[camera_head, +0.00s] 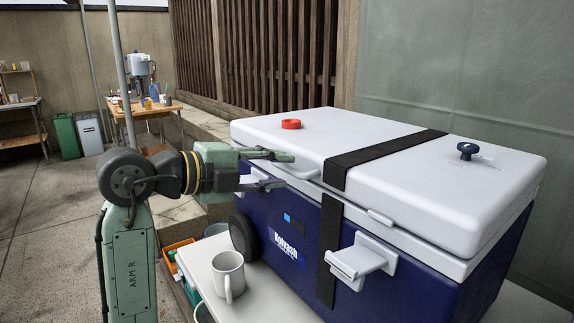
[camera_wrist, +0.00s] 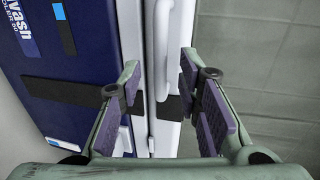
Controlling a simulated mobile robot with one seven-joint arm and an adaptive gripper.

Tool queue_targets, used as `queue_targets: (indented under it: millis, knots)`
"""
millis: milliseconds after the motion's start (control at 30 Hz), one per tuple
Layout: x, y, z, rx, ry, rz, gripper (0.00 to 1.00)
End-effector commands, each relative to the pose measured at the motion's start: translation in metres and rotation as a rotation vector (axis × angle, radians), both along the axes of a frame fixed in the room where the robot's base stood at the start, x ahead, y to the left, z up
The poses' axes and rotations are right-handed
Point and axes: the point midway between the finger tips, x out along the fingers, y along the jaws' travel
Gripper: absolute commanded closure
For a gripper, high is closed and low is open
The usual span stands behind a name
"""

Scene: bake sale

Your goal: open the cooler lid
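The cooler (camera_head: 290,215) has a dark blue body and a white lid (camera_head: 400,150), which is shut. It stands at the right of the head view. A white handle (camera_wrist: 163,40) on the lid's front edge shows in the wrist view. My gripper (camera_head: 287,170) is open at the lid's front edge, left of the black strap (camera_head: 375,155). In the wrist view the fingers of my gripper (camera_wrist: 163,95) stand apart on either side of the lid edge. I cannot tell whether they touch it. A white latch (camera_head: 360,258) sticks out from the cooler's front.
A white mug (camera_head: 228,272) stands on the pale table in front of the cooler. A wall (camera_head: 470,60) rises behind. Open floor lies at the left.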

Motion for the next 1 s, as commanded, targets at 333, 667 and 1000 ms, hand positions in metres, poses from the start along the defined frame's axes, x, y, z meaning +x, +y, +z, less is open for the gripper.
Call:
queue_targets:
  millis: [333,667,1000]
  knots:
    - [0.019,-0.026,-0.007,-0.001,0.0,0.001,0.69]
    - [0.019,-0.026,-0.007,-0.001,0.0,0.001,0.74]
    - [0.019,-0.026,-0.007,-0.001,0.0,0.001,0.96]
